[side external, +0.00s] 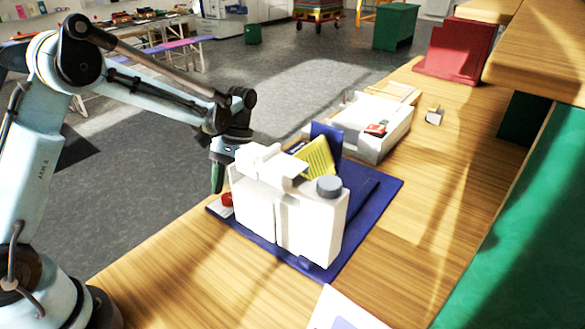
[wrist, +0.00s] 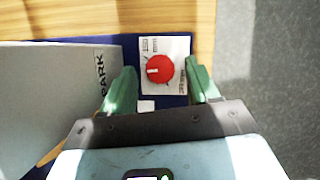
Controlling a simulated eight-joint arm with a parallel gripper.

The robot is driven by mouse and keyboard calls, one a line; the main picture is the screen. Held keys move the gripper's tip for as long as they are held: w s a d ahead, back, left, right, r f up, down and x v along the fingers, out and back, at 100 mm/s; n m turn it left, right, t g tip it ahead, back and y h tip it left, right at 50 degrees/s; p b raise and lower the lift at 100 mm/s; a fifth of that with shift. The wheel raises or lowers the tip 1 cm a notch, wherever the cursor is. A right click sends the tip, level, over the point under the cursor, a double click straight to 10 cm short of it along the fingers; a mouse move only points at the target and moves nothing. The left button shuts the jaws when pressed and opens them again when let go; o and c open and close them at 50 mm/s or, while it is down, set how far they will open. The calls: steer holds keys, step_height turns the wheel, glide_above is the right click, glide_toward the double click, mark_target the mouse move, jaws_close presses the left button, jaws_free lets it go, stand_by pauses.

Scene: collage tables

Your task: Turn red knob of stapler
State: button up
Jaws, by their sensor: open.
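The red knob (wrist: 159,69) sits on a small white labelled plate (wrist: 178,46) in the wrist view. Its white pointer mark faces left. The knob also shows in the side view (side external: 227,199), low at the left of the white stapler (side external: 290,217). My gripper (wrist: 162,85) is open, with one green finger on each side of the plate and the knob between them. The fingers look apart from the knob. In the side view my gripper (side external: 217,178) points down just above the knob, and one finger is partly hidden by the stapler.
The stapler stands on a dark blue mat (side external: 375,200) on the wooden table (side external: 165,265). Its grey side (wrist: 60,95) is close left of my gripper. A yellow ribbed piece (side external: 318,157) and a white device (side external: 372,125) stand behind it. The table's edge is close by.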

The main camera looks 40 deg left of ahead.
steer(key=v, duration=1.1)
steer(key=shift+r, duration=0.2)
steer(key=shift+w, duration=0.1)
steer(key=s+a+n+t+h, duration=0.35)
steer(key=s+n+t, duration=0.4)
steer(key=n, duration=1.55)
steer(key=shift+g, duration=0.35)
steer(key=x, duration=1.1)
steer(key=shift+s+a+f, duration=0.15)
steer(key=shift+s+f, duration=0.1)
steer(key=shift+f, duration=0.3)
steer(key=shift+c, duration=0.2)
steer(key=shift+m, duration=0.3)
steer(key=c, duration=1)
